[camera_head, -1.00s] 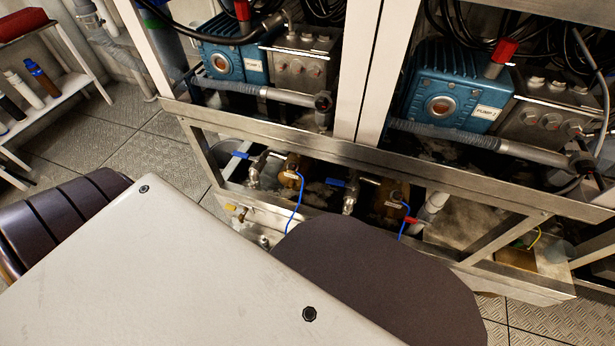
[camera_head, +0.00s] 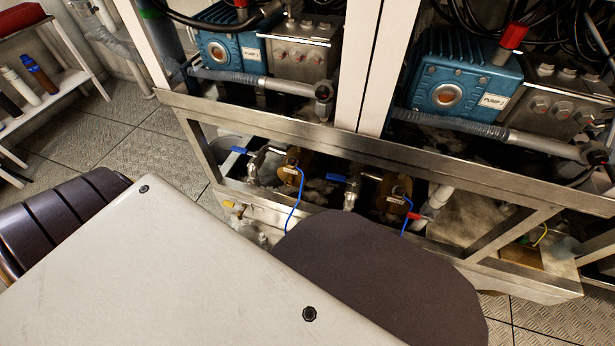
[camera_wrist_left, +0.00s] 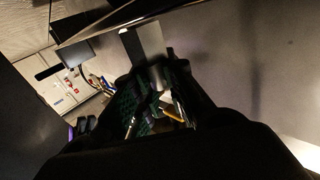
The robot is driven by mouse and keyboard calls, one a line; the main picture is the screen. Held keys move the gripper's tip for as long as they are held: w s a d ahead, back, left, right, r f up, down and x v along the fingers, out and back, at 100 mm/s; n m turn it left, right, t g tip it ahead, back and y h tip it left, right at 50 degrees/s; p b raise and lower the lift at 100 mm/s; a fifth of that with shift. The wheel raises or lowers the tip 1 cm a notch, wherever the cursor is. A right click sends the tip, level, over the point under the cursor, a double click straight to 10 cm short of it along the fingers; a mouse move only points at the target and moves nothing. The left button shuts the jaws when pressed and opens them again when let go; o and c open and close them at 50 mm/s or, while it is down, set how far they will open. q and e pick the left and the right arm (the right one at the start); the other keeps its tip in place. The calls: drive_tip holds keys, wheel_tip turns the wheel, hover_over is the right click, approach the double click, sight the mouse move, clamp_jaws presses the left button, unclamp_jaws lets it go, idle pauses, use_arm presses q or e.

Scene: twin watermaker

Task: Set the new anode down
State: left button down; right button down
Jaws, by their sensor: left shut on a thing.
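In the left wrist view, my left gripper (camera_wrist_left: 155,88) is shut, its green-padded fingers around a pale grey, rounded thing (camera_wrist_left: 157,74). This may be the new anode, but the view is dark and much of it is hidden between the fingers. Neither gripper shows in the head view. No separate anode can be made out there. I cannot tell from the wrist view what surface lies under the held thing.
A metal frame (camera_head: 360,145) carries blue pumps (camera_head: 465,75). Below it are blue-handled valves (camera_head: 240,150), brass fittings and thin blue cables (camera_head: 295,200). A shelf (camera_head: 65,90) with bottles stands at the left. Bare chequered floor (camera_head: 130,160) lies between.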

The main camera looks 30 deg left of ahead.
use_arm(q)
drive_tip(key=shift+f, duration=0.15)
drive_tip(key=c, duration=1.5)
unclamp_jaws()
drive_tip(key=shift+o, duration=0.2)
drive_tip(key=p+v, duration=0.2)
drive_tip(key=v, duration=1)
